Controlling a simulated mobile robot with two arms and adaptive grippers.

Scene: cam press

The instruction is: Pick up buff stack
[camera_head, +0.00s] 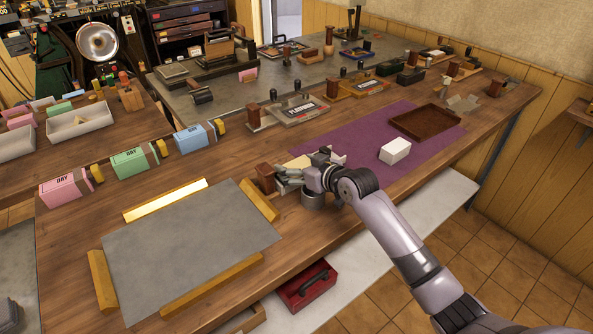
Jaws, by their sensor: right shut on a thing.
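A buff stack (298,162) shows as a cream-coloured patch just behind my right gripper, by the left end of the purple mat (350,128). My right gripper (284,179) reaches in from the right, low over the bench, with its fingers pointing left. It is shut on the buff stack; the fingers and wrist hide most of the stack. I cannot tell whether the stack touches the bench. My left gripper is out of view.
A brown wooden block (264,177) stands close at the fingertips. A white stack (395,150) and brown tray (427,122) lie on the mat. A grey sheet (190,250) between wooden rails fills the left front. Pink (66,188), green (135,160) and blue (194,136) boxes stand behind it.

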